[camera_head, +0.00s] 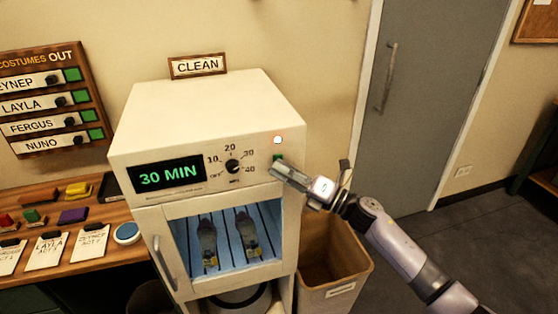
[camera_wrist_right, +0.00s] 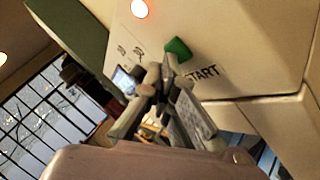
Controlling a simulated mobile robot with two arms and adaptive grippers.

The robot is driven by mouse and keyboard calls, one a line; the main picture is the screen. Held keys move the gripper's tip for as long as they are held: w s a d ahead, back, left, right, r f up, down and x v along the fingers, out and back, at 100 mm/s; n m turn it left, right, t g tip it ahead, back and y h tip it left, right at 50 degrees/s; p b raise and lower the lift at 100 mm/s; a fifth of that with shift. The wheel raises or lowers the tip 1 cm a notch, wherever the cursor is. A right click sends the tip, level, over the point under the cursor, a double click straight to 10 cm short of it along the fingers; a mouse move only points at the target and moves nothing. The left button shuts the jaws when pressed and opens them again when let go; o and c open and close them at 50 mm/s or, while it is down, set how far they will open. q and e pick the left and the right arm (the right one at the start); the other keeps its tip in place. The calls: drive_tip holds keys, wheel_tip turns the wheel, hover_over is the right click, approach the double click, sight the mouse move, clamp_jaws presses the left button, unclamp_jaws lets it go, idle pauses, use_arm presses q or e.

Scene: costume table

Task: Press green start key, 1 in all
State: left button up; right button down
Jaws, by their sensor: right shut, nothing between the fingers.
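The green start key (camera_head: 278,156) is on the front panel of the white cleaning cabinet (camera_head: 205,112), right of the dial. In the right wrist view the green key (camera_wrist_right: 178,48) shows beside the word START, just beyond my fingertips. My right gripper (camera_head: 275,170) is shut and empty, its tips close below the key in the head view. I cannot tell whether the tips touch it. A round lamp (camera_head: 278,140) above the key glows pale; it looks orange-red in the wrist view (camera_wrist_right: 140,8). The display (camera_head: 168,176) reads 30 MIN. My left gripper is not in view.
A dial (camera_head: 233,167) sits left of the key. The cabinet's window shows two shoes (camera_head: 208,240) inside. A tan bin (camera_head: 335,270) stands right of the cabinet, under my right arm. A wooden table (camera_head: 90,252) with cards and coloured blocks is at left.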

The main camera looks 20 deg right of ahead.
drive_tip(key=shift+s, duration=0.8)
drive_tip(key=s+p, duration=0.1)
drive_tip(key=s, duration=0.4)
drive_tip(key=shift+d, duration=0.15)
idle(0.4)
